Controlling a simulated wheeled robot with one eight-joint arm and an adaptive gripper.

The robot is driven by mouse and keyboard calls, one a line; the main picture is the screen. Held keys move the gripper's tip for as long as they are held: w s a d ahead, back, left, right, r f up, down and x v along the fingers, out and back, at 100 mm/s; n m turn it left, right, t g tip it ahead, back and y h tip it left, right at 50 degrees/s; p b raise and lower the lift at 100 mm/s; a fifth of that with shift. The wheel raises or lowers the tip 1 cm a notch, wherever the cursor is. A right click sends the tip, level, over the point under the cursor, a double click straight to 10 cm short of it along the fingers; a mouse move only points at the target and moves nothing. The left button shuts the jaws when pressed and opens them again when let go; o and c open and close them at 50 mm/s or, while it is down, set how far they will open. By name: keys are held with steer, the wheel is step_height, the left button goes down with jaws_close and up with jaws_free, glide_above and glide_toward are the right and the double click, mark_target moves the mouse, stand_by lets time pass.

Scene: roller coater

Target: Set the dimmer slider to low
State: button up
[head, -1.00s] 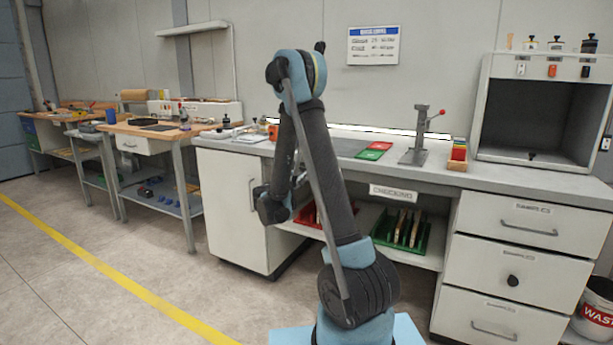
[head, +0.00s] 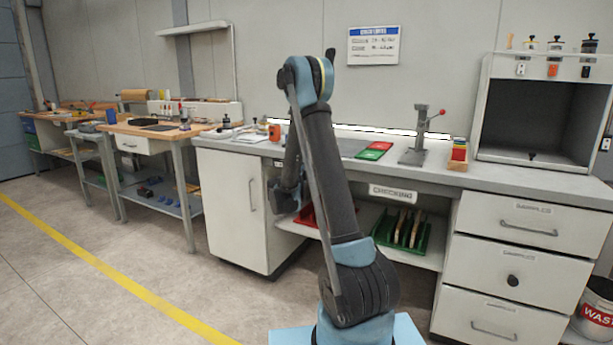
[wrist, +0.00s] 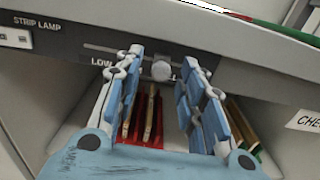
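The dimmer slider's round grey knob (wrist: 161,70) sits on a thin horizontal slot in the front edge of the bench, in the wrist view. A "LOW" label (wrist: 101,63) is below the slot's left part, left of the knob; the lettering to the right is mostly hidden by my finger. My gripper (wrist: 163,58) is open, with one blue finger to each side of the knob in the picture. I see no clear contact with the knob. In the head view my arm hides the slider, and my gripper is hard to make out there.
A "STRIP LAMP" label (wrist: 37,23) and a switch plate (wrist: 14,39) are left of the slot. Below the bench top, a shelf holds a red rack (wrist: 140,134) and a green rack (head: 382,232). A white cabinet (head: 232,210) stands left; drawers (head: 510,265) stand right.

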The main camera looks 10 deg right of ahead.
jaws_close()
steer(key=w+a, duration=0.5)
steer(key=a, duration=0.2)
steer(key=shift+w+a, duration=0.3)
steer(key=shift+a, duration=0.1)
steer(key=shift+o, duration=1)
jaws_free()
steer(key=v, duration=1.2)
steer(key=shift+f, duration=0.1)
